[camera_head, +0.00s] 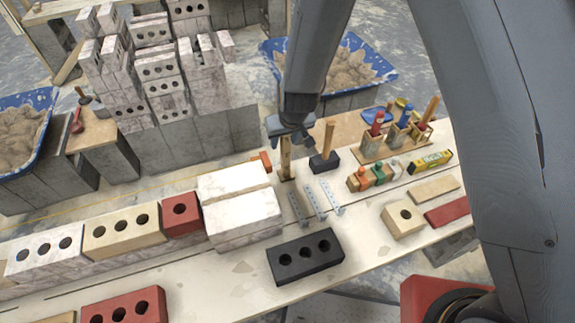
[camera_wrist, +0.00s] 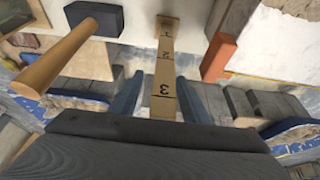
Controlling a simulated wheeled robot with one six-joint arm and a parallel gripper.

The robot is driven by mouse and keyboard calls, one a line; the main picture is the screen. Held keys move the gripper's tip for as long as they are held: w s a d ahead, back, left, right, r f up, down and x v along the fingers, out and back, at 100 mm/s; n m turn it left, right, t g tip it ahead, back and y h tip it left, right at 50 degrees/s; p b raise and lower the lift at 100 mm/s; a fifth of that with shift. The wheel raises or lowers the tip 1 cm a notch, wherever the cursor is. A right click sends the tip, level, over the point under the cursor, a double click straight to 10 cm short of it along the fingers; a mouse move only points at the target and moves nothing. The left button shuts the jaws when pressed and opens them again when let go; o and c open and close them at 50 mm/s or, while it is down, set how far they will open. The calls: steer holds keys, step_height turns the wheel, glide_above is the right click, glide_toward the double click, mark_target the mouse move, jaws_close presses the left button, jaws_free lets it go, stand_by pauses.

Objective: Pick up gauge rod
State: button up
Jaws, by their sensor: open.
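The gauge rod (camera_head: 286,160) is a slim pale wooden stick standing upright on the plank, its top hidden by my gripper. In the wrist view the rod (camera_wrist: 163,62) shows black marks and numbers 1, 2 and 3, with a small foot at its far end. My gripper (camera_head: 289,128) is at the rod's upper part, pointing down. In the wrist view my gripper (camera_wrist: 158,94) is open, with one blue-grey finger on each side of the rod. A narrow gap shows on the left; contact on the right I cannot tell.
A mallet (camera_head: 324,162) with an upright wooden handle stands close right of the rod. An orange piece (camera_head: 262,160) lies close left. Metal strips (camera_head: 314,202) and a black holed brick (camera_head: 305,257) lie in front. White blocks (camera_head: 238,207) stand to the left.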

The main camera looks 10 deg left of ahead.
steer(key=shift+a, duration=0.15)
jaws_close()
steer(key=shift+r, duration=0.2)
